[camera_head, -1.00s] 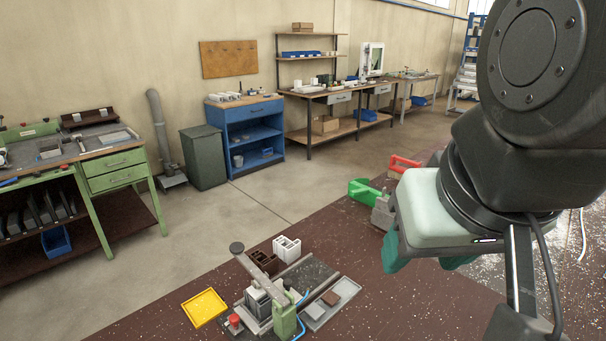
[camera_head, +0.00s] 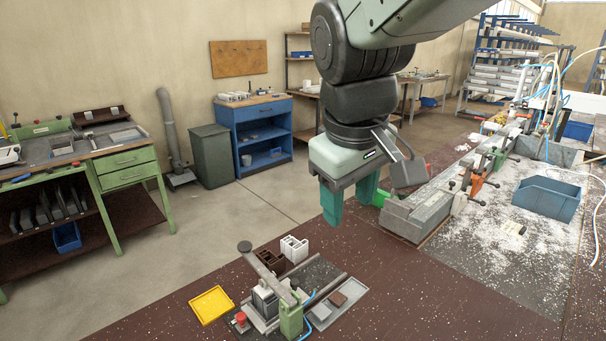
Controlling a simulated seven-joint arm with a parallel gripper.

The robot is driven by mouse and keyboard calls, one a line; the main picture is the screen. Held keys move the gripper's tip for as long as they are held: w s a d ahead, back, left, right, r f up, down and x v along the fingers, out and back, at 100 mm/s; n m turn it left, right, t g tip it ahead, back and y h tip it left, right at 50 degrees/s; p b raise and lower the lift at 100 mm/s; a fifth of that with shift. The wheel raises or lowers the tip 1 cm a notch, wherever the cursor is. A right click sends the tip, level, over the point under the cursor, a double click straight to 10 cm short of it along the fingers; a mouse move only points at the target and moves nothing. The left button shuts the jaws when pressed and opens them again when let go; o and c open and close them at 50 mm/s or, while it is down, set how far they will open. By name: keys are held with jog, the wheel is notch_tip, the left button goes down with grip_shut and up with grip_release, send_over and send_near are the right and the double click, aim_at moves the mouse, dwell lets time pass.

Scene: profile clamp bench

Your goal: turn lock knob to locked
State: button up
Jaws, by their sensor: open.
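A small clamp fixture (camera_head: 292,314) stands on the dark red speckled bench at the lower middle of the head view. It has a green upright block, a grey arm (camera_head: 265,268) with a dark round knob (camera_head: 244,247) at its far end, and a red knob or button (camera_head: 241,319) at its left. I cannot tell for sure which part is the lock knob, or its setting. My gripper (camera_head: 349,212) hangs with its teal fingers pointing down, apart and empty. It is above the bench, up and to the right of the fixture, touching nothing.
A yellow tray (camera_head: 211,304) lies left of the fixture. A brown bin (camera_head: 272,261) and a white bin (camera_head: 294,248) stand behind it. A grey tray (camera_head: 339,303) with small blocks lies to its right. A grey machine block (camera_head: 418,213) stands right of my gripper. The bench's right front is clear.

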jog(key=w+a+f+n+g, duration=0.1)
jog(key=w+a+f+n, duration=0.3)
jog(key=w+a, duration=0.15)
jog(key=n+h, duration=0.2)
jog(key=n, duration=0.4)
send_over(240, 316)
jog(key=d, duration=0.3)
notch_tip(240, 316, down, 14)
jog(key=s+a+f+n+h, duration=0.2)
jog(key=a+f+n, duration=0.4)
jog(key=f, duration=0.5)
jog(key=shift+m+g+y, duration=0.3)
jog(key=shift+m, duration=0.2)
jog(key=x, duration=0.6)
jog(key=a+x, duration=0.1)
jog(key=x, duration=0.3)
jog(key=shift+w+f, duration=0.1)
jog(key=shift+w, duration=0.05)
jog(key=shift+c, duration=0.3)
grip_shut()
